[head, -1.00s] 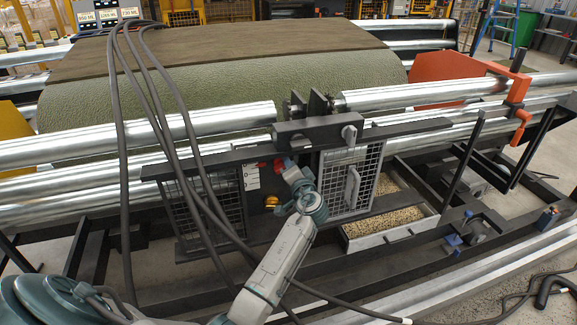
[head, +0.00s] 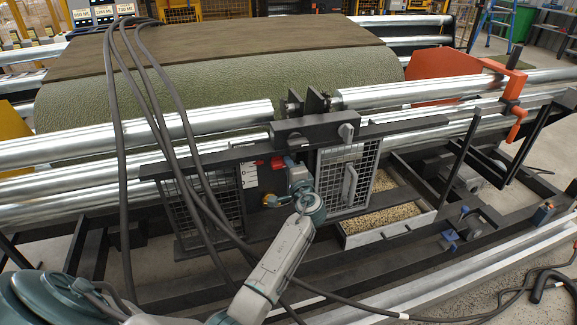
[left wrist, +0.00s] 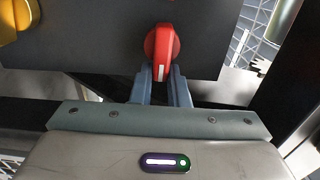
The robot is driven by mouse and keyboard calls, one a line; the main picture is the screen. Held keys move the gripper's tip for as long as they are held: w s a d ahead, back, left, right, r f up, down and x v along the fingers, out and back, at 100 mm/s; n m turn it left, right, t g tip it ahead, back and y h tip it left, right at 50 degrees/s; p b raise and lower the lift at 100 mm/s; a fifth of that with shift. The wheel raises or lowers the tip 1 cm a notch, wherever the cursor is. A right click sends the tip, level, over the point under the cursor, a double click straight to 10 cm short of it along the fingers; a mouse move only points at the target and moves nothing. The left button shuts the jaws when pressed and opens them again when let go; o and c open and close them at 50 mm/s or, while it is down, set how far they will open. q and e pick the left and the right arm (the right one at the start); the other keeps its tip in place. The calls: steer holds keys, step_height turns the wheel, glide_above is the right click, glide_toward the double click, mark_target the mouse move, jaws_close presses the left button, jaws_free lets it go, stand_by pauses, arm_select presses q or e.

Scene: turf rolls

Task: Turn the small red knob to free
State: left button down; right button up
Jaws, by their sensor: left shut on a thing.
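The small red knob (left wrist: 162,48) shows in the left wrist view on a dark panel, its white mark pointing down towards my gripper. My left gripper (left wrist: 161,84) has its two fingers close around the knob's lower part and is shut on it. In the head view my left gripper (head: 290,162) is at the dark panel in the middle of the frame. Red parts (head: 277,161) show just left of it there. The gripper covers part of the panel. My right gripper is not in view.
A yellow knob (left wrist: 14,20) sits left of the red one. A white label plate (head: 250,174) is beside the red parts. Mesh guards (head: 347,180) flank the panel. Dark hoses (head: 165,125) hang in front at left. Steel rollers (head: 140,135) run above.

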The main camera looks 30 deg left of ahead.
arm_select(q)
steer(key=shift+f, duration=0.1)
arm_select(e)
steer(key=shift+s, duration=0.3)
